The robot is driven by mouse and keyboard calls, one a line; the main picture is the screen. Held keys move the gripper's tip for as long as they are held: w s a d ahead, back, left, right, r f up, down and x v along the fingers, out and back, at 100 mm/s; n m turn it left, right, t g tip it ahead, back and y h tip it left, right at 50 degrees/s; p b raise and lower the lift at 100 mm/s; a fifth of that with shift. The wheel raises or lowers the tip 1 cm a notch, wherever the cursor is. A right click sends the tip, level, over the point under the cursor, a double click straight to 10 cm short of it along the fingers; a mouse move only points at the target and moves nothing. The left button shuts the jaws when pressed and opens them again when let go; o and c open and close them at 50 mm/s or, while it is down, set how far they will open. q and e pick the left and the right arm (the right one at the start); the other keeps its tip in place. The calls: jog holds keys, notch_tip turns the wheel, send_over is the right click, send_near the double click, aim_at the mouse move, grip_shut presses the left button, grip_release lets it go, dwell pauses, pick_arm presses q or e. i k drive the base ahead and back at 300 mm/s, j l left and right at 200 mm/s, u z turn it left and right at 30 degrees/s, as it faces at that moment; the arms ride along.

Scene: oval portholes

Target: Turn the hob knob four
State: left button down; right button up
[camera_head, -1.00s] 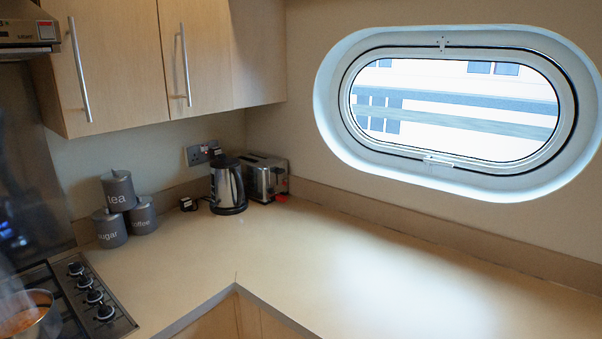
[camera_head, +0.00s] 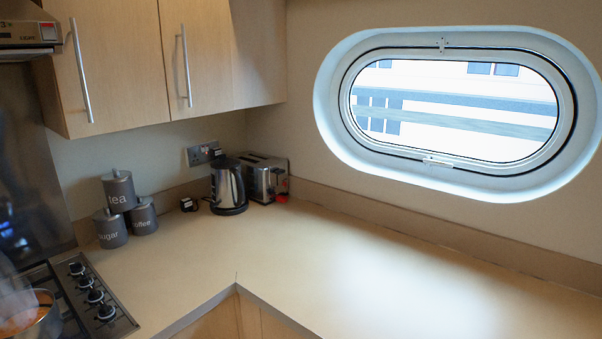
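The hob (camera_head: 69,318) is at the lower left of the head view, cut off by the picture edge. Several black and silver knobs stand in a row along its right side. The farthest knob is at the back (camera_head: 76,269), and the nearest knob (camera_head: 106,313) is at the front. I cannot read any numbers on the knobs, so I cannot tell which is four. Neither of my grippers is in view.
A steaming pot (camera_head: 32,318) stands on the hob. Grey canisters (camera_head: 112,229), a kettle (camera_head: 228,186) and a toaster (camera_head: 263,178) stand at the back of the worktop (camera_head: 330,265). Cupboards (camera_head: 115,70) hang above. The worktop under the porthole (camera_head: 455,105) is clear.

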aim_at(77, 267)
jog(key=u, duration=1.6)
